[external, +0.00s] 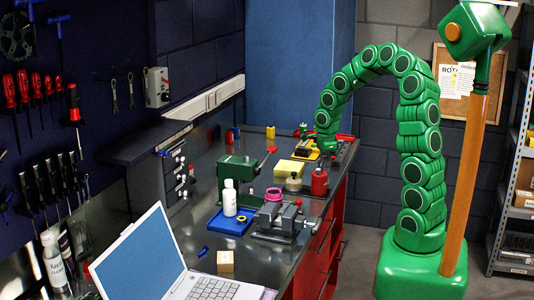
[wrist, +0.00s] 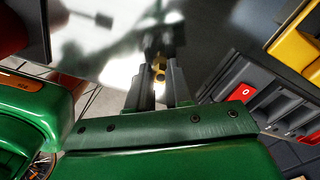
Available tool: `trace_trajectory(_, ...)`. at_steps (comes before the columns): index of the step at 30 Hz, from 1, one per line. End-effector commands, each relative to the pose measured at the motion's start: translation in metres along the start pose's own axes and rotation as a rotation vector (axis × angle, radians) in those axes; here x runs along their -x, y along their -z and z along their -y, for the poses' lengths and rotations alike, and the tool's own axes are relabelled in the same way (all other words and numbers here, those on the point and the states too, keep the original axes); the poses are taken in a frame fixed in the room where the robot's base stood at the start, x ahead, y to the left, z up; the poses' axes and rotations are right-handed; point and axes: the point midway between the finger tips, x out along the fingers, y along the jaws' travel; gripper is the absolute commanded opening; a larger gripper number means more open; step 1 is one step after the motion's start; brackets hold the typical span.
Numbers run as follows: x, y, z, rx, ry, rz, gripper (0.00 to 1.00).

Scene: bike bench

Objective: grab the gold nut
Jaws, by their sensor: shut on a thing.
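The gold nut (wrist: 159,72) shows in the wrist view as a small gold piece between the dark fingers of my gripper (wrist: 158,82). My gripper is shut on it. Bright glare and the fingers hide part of the nut, and a blurred dark shape lies just beyond it. In the external view my green arm arches over and comes down to the far end of the bench. The fingers and the nut are too small to make out there.
The dark bench (external: 200,222) holds a vise (external: 279,220), a blue tray (external: 231,222) with a white bottle (external: 229,198), a red can (external: 319,182) and a laptop (external: 140,258). In the wrist view a dark case with a red label (wrist: 243,92) is close at right.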

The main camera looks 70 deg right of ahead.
Motion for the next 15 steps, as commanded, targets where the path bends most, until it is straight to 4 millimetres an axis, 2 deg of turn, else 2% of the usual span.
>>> trace_trajectory(4, 0.022, 0.0, 0.002, 0.0, 0.006, 0.0, 0.0)
trace_trajectory(15, 0.064, 0.013, -0.032, -0.001, 0.004, 0.0, 0.0)
